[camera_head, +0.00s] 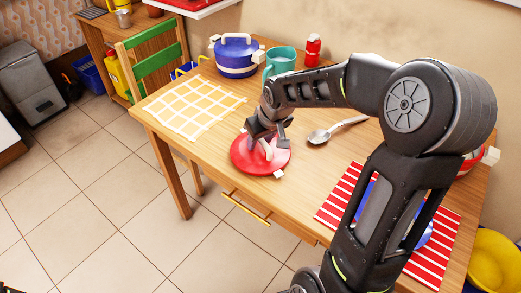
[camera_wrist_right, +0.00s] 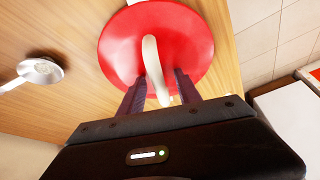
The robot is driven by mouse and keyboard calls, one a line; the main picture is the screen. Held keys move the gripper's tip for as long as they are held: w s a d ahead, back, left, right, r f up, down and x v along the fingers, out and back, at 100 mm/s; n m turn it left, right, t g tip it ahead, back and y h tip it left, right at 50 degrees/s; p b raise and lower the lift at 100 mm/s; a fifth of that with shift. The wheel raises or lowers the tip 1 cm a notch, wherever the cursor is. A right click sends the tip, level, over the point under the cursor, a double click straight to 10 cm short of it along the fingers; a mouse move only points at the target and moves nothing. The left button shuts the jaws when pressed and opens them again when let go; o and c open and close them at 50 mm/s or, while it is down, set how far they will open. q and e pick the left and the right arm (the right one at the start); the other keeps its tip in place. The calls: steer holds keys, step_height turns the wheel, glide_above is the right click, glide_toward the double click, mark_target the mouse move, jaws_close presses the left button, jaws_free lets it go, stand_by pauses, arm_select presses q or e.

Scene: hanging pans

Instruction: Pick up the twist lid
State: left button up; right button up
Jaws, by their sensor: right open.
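The twist lid (camera_head: 247,160) is a red disc with a pale handle, lying on the wooden table near its front edge. It also shows in the right wrist view (camera_wrist_right: 190,45), with its curved cream handle (camera_wrist_right: 153,68) pointing toward my gripper. My right gripper (camera_head: 264,143) is over the lid in the head view. In the wrist view its two fingers (camera_wrist_right: 156,88) are apart, one on each side of the handle's near end. Whether they touch the handle cannot be told. My left gripper is not in view.
A blue pot (camera_head: 236,66), a teal mug (camera_head: 280,62) and a red bottle (camera_head: 313,48) stand at the back. A metal ladle (camera_head: 320,136) lies right of the lid. A yellow checked mat (camera_head: 195,106) lies left; a red striped mat (camera_head: 436,240) lies right, under my arm.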

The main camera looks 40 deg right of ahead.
stand_by(0.5)
jaws_close()
steer(key=shift+r, duration=0.1)
stand_by(0.4)
